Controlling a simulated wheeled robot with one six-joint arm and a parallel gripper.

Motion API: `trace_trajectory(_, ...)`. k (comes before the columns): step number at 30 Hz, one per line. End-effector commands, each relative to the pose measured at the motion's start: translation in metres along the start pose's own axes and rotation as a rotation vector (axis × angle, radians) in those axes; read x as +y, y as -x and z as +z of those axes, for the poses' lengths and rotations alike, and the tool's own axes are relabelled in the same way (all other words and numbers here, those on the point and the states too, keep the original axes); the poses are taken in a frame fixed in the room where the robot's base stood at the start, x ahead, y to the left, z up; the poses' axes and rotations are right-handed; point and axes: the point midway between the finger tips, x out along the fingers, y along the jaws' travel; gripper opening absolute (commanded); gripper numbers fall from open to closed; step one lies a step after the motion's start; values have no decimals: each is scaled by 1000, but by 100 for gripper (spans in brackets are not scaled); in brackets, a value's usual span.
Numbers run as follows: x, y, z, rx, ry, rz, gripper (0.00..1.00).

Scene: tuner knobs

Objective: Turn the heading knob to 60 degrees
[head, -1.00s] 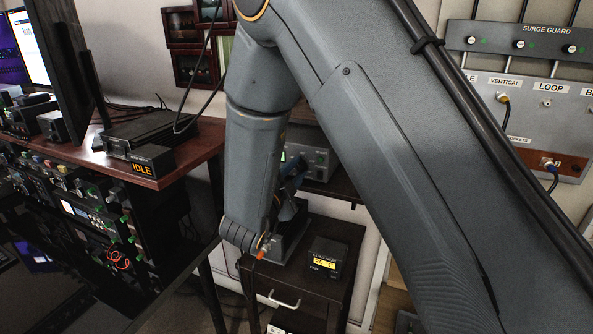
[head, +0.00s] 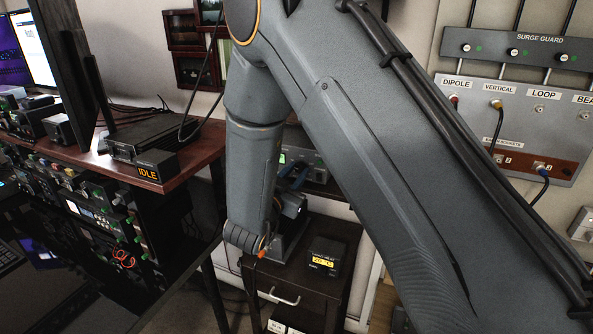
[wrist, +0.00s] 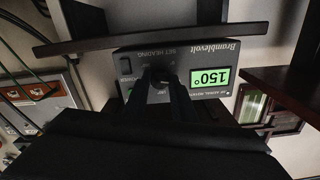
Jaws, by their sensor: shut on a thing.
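The dark heading knob (wrist: 160,76) sits beside the display. My gripper (wrist: 163,88) is shut on this knob, its two dark blue fingers at the knob's sides. The fingers and wrist hide part of the knob and box front. In the head view the box (head: 318,160) stands on a shelf behind my arm, and my gripper (head: 292,182) reaches its front; the knob is hidden there.
A dark cabinet (head: 322,286) with a small display unit (head: 325,258) stands below my wrist. A desk (head: 190,158) with radio gear is at the left. A wall panel (head: 550,120) with sockets and cables is at the right. A shelf edge (wrist: 140,40) crosses the wrist view near the box.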

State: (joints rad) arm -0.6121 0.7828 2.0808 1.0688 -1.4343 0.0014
Motion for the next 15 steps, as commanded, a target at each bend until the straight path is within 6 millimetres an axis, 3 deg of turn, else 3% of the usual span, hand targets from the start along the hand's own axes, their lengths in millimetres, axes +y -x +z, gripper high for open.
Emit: trace_trajectory(15, 0, 0, 0, -1, 238, 0, 1)
